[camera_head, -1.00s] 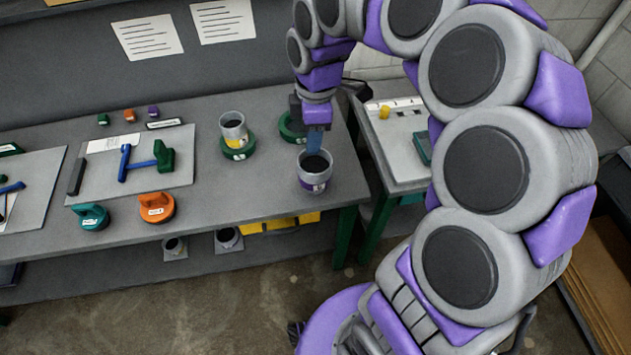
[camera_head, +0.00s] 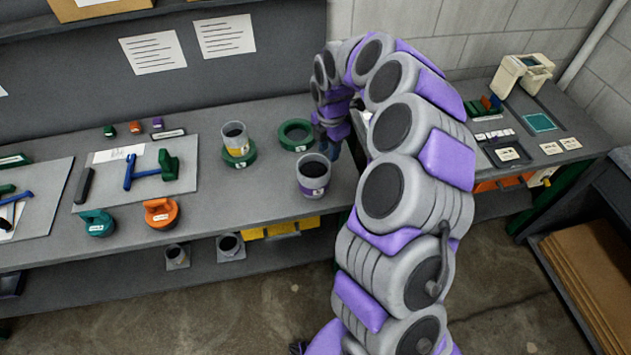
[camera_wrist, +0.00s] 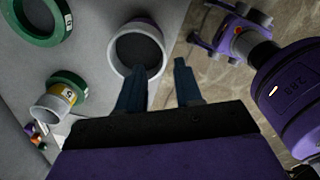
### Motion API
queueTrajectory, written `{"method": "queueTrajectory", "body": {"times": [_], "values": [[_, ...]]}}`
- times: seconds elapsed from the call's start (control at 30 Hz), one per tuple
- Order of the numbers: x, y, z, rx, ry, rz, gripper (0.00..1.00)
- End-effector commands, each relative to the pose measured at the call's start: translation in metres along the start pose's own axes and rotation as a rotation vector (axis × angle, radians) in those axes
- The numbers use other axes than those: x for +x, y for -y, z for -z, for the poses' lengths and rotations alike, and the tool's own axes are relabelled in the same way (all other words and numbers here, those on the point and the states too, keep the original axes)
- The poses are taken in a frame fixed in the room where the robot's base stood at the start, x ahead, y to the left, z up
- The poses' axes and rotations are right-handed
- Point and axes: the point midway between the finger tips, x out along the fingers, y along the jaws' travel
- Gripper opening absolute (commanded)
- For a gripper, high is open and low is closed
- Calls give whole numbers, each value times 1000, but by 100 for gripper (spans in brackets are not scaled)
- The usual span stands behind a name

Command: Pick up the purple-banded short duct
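The purple-banded short duct (camera_head: 312,182) is a grey open cylinder standing upright near the front right edge of the bench. In the wrist view its round mouth and rim (camera_wrist: 139,52) show at the top centre. My gripper (camera_wrist: 160,82) is open and empty, with two blue fingers apart. In the wrist view the left finger overlaps the duct's near rim and the right finger lies just outside it; I cannot tell whether either touches. In the head view my gripper (camera_head: 332,150) is close behind and right of the duct, partly hidden by my arm.
A yellow-banded duct (camera_head: 236,140) stands on a green ring at the left, and an empty green ring (camera_head: 296,135) lies behind the purple-banded duct. Orange (camera_head: 161,212) and teal (camera_head: 97,222) handled tools sit near the front edge. A second bench (camera_head: 560,125) stands at the right.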

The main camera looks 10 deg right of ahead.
Motion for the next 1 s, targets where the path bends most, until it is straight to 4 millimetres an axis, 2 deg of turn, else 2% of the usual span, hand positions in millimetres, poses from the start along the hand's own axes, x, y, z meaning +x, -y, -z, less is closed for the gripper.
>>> {"method": "queueTrajectory", "body": {"times": [0.1, 0.23, 0.57, 0.83, 1.0], "values": [[26, 0, 4, -3, 0, 6, 35], [45, -1, 6, -4, 3, 6, 35], [63, 2, 4, -1, -1, 3, 35], [100, 6, 13, -2, 0, 5, 35], [108, 5, 13, -1, 2, 3, 35]]}}
